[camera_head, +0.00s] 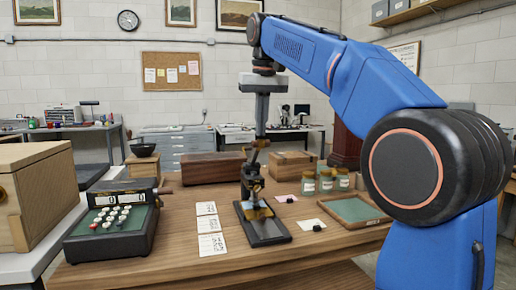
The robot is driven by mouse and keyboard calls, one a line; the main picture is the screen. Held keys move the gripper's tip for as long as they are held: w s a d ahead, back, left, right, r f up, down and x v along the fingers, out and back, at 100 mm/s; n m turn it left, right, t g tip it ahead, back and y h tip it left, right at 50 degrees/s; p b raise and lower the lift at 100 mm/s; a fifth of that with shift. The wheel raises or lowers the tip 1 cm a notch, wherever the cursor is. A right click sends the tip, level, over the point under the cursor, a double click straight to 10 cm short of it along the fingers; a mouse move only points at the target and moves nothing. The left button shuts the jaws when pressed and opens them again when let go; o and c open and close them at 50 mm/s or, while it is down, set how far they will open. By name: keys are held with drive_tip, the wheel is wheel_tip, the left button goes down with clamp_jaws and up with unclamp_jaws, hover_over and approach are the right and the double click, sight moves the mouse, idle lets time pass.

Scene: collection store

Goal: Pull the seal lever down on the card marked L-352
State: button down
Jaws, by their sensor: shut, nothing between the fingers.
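A black and brass seal press (253,185) stands upright on a long black base on the wooden table. Its lever (258,146) appears to be the brass part at its top. My gripper (261,132) points straight down above the press, its grey fingers together and empty. The fingertips overlap the lever top in this view; I cannot tell whether they touch. A pale edge, perhaps a card, shows at the press's foot. Three white cards (211,244) lie in a column to the left of the press. The markings are too small to read, so I cannot pick out L-352.
A black keyed machine (112,222) and wooden box (32,190) stand at left. Wooden boxes (212,167) stand behind.

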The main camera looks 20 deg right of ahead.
sight(262, 144)
drive_tip(key=shift+f, duration=0.85)
drive_tip(key=shift+s, duration=0.1)
drive_tip(key=shift+s+f, duration=0.25)
drive_tip(key=shift+f, duration=0.25)
drive_tip(key=shift+s+f, duration=0.25)
drive_tip(key=shift+f, duration=0.25)
drive_tip(key=shift+s+f, duration=0.1)
drive_tip(key=shift+f, duration=0.05)
drive_tip(key=shift+s+f, duration=0.2)
drive_tip(key=shift+f, duration=0.3)
drive_tip(key=shift+s+f, duration=0.2)
drive_tip(key=shift+f, duration=0.25)
